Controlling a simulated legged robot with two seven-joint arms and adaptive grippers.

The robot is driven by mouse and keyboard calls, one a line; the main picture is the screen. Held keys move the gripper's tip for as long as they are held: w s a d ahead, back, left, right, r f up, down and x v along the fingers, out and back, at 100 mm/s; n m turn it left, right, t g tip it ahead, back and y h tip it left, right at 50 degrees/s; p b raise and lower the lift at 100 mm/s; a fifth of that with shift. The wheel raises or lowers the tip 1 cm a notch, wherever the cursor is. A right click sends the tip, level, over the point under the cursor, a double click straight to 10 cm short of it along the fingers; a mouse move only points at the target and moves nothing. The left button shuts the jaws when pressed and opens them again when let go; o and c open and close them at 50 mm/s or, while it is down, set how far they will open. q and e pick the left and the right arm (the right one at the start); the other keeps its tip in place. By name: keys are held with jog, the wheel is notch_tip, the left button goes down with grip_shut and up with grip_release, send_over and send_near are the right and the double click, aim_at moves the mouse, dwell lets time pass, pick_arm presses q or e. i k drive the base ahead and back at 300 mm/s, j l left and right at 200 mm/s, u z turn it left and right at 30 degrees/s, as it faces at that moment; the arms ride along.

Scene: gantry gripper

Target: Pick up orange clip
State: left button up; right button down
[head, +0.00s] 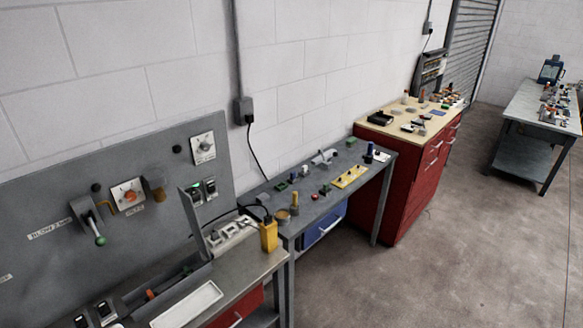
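I cannot single out the orange clip. A small orange piece (150,294) lies in the grey bin on the near bench, too small to identify. Small orange-brown items (421,96) also stand on the tan-topped red cabinet, their shapes unclear. An orange knob (130,196) sits on a white plate on the grey panel at the left. Neither of my grippers is in view.
The near bench holds a white tray (187,304) and a yellow box (268,235). A grey bench (330,202) with small parts adjoins it, then the red cabinet (397,200). Another bench (525,105) stands far right. The concrete floor (470,260) is clear.

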aim_at(149, 294)
jog(key=u, duration=0.65)
jog(key=i+l+u, duration=0.15)
jog(key=l+u, duration=1.3)
jog(key=l, duration=0.55)
jog(key=k+l, duration=0.1)
jog(key=l, duration=0.55)
jog(key=i+j+u, duration=0.1)
jog(key=i+u, duration=0.2)
jog(key=i, duration=0.15)
jog(key=i+u, duration=0.25)
jog(key=i, duration=0.2)
jog(key=j+z, duration=0.15)
jog(key=j, duration=0.6)
jog(key=i, duration=0.05)
